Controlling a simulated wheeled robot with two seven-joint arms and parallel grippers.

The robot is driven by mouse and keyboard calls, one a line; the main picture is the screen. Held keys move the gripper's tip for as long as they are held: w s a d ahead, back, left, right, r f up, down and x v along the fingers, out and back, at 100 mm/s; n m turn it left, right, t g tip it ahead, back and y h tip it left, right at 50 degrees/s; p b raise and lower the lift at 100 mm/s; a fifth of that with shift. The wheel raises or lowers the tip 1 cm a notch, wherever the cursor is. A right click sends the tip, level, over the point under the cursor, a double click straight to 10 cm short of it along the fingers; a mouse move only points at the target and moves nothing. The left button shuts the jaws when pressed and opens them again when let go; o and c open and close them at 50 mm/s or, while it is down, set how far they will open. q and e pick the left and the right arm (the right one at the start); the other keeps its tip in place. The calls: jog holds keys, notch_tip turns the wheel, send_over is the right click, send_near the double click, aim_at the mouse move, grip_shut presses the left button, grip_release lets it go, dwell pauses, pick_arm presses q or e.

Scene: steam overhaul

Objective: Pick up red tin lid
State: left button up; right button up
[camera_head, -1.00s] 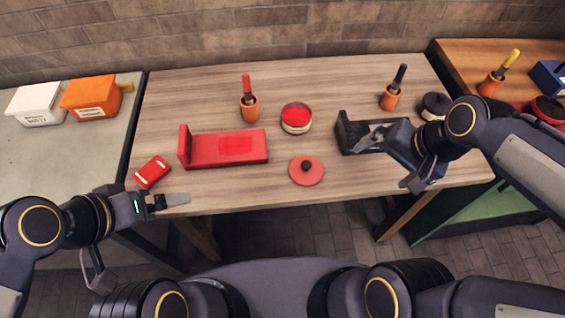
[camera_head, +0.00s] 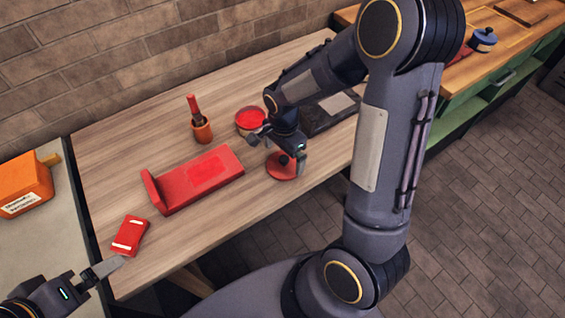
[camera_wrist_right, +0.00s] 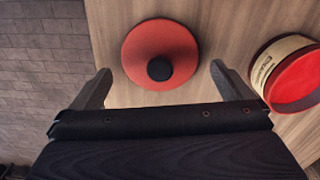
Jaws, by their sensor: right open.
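The red tin lid (camera_head: 282,168) is a flat red disc with a black knob. It lies on the wooden table near its front edge, partly hidden by my right gripper in the head view. My right gripper (camera_head: 278,152) is above the lid, fingers apart and empty. In the right wrist view the lid (camera_wrist_right: 160,40) lies beyond and between the spread fingertips (camera_wrist_right: 160,80), with the black knob near the middle. My left gripper (camera_head: 103,268) is at the lower left near the table edge, far from the lid; its jaw gap is unclear.
The open red tin (camera_head: 250,121) stands close behind the lid; it also shows in the wrist view (camera_wrist_right: 290,80). A dark stand (camera_head: 325,118) is behind my right arm.

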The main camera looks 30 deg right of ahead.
jog(key=shift+f, duration=1.4)
jog(key=c, duration=0.7)
jog(key=shift+c, duration=0.2)
jog(key=shift+r, duration=0.15)
